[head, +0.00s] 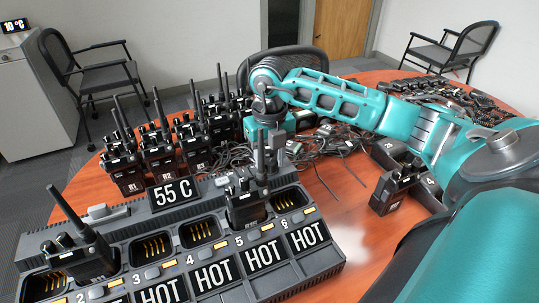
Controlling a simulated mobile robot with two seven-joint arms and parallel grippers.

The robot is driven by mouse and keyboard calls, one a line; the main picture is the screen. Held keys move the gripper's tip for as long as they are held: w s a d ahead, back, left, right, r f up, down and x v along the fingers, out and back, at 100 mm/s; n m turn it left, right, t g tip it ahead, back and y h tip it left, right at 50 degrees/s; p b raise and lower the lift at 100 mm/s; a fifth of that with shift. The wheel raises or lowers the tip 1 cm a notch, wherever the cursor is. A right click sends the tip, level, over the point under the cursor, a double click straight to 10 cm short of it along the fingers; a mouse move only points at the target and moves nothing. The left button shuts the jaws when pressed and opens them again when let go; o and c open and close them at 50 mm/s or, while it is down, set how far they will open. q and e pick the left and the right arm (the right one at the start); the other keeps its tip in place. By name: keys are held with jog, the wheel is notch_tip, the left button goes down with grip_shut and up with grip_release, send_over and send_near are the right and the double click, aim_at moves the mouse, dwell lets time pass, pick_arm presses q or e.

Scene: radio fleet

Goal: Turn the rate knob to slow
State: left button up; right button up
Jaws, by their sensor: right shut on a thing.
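The charger (180,212) is a dark multi-slot unit on the table, with a display (174,193) reading 55 C. Several front labels (265,255) read HOT. My right gripper (270,168) points down at the back right of the charger's top, behind the radio in slot 5 (245,208). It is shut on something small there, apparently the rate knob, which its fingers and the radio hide. I cannot read the knob's setting. My left gripper is not in view.
Another radio (85,250) stands in a left charger slot; slots between are empty. Several radios (158,155) stand behind the charger, near tangled cables (325,142).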

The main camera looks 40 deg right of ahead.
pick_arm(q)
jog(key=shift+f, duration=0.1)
pick_arm(e)
jog(key=shift+n, duration=1.1)
jog(key=n+b, duration=0.1)
jog(key=n, duration=0.1)
jog(key=shift+n, duration=0.4)
jog(key=n, duration=0.3)
jog(key=shift+n+b, duration=0.3)
jog(key=shift+b, duration=0.1)
jog(key=n, duration=0.3)
jog(key=shift+b, duration=0.4)
jog(key=n, duration=0.3)
jog(key=shift+w+n+b, duration=0.1)
jog(key=shift+n+b, duration=0.2)
jog(key=shift+n, duration=0.1)
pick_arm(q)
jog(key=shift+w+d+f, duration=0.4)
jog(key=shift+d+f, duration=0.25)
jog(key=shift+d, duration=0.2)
pick_arm(e)
jog(key=shift+n, duration=1.2)
